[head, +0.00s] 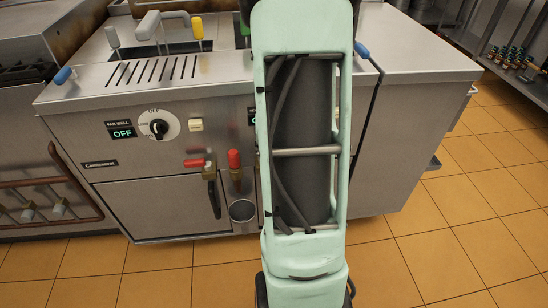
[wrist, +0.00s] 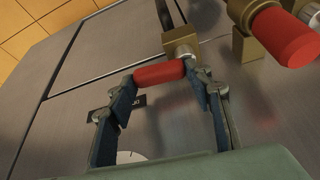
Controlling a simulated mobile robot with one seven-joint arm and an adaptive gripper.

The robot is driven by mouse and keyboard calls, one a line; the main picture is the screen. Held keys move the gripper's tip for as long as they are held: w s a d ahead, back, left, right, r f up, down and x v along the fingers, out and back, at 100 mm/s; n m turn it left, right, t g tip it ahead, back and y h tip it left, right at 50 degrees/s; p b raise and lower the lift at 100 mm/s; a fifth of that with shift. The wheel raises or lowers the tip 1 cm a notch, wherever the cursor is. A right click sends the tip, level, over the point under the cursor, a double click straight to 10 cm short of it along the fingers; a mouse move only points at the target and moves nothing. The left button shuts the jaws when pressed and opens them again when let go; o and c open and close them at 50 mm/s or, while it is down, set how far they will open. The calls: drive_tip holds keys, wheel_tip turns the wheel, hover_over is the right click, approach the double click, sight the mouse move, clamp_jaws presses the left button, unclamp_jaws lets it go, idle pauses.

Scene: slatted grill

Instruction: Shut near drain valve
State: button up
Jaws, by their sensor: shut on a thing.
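In the wrist view, my gripper (wrist: 165,85) has its two fingers on the two ends of a red valve handle (wrist: 160,73). This handle lies roughly across the picture, with its brass body (wrist: 180,48) just beyond it. A second red-handled valve (wrist: 287,36) is at the upper right of the wrist view, apart from the fingers. My arm hides my gripper there, and I cannot match the held handle to that view.
The steel front (head: 90,135) carries a black dial (head: 158,128) and an OFF display (head: 122,132). A dark curved handle (head: 213,195) hangs below the sideways valve, and a round pipe opening (head: 242,210) is beside it. Tiled floor (head: 450,240) is clear at the right.

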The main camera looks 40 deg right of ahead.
drive_tip(key=shift+o, duration=0.2)
drive_tip(key=shift+w+f+n+y+b, duration=0.1)
drive_tip(key=shift+n+y+b, duration=0.2)
drive_tip(key=shift+n+b, duration=0.3)
drive_tip(key=shift+c, duration=0.2)
drive_tip(key=o, duration=1.2)
drive_tip(key=shift+d, duration=0.1)
drive_tip(key=shift+c, duration=0.2)
drive_tip(key=v, duration=1.2)
